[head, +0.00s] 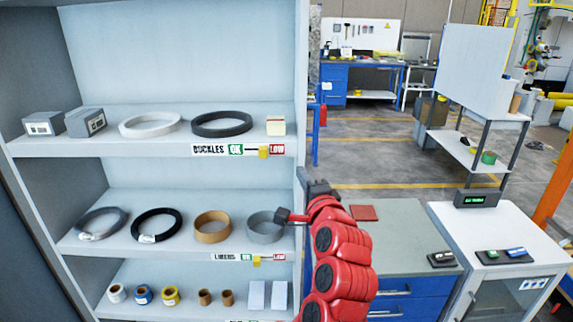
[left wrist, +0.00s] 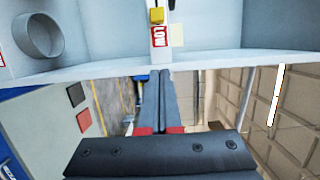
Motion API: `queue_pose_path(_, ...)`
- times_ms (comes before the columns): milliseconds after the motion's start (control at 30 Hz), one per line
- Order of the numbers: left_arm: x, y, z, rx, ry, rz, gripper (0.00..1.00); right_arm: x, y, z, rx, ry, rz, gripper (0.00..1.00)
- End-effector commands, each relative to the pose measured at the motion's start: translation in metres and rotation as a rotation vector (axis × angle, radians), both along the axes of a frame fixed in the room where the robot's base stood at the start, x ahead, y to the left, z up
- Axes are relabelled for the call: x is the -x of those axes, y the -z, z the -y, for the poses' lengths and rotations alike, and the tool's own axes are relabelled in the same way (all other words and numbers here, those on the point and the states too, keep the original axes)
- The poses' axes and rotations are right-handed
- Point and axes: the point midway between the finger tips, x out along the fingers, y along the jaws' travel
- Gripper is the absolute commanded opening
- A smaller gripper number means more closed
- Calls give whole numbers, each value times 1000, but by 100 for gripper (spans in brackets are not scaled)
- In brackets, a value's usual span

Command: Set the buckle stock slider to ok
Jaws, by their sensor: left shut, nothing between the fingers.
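The buckles stock slider is on the label strip (head: 208,149) at the front edge of the upper shelf. Its yellow knob (head: 263,152) sits at the right, beside the red LOW mark (head: 278,150); the green OK mark (head: 236,149) is to its left. In the left wrist view the yellow knob (left wrist: 157,16) and the red LOW mark (left wrist: 159,38) show at the top. My left gripper (head: 281,215) is shut and empty, below the slider and apart from it, in front of the grey ring on the middle shelf. Its closed fingers (left wrist: 160,74) point toward the shelf edge. My right gripper is not in view.
A second slider, for liners, has a yellow knob (head: 256,261) on the middle shelf edge (head: 150,257). A white ring (head: 150,124), a black ring (head: 221,124) and boxes stand on the upper shelf. A blue drawer cabinet (head: 400,285) stands at the right.

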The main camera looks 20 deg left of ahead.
Motion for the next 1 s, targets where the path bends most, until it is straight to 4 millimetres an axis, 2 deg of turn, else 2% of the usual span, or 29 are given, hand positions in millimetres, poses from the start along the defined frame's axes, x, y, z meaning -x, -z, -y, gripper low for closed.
queue_pose_path(533, -83, -3, -50, 0, -2, -2, 0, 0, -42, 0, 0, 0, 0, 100)
queue_pose_path(800, -72, -2, -80, -1, -1, -3, 0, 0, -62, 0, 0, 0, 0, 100)
queue_pose_path(1000, -70, 0, -86, 0, 0, 0, 0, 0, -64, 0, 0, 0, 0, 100)
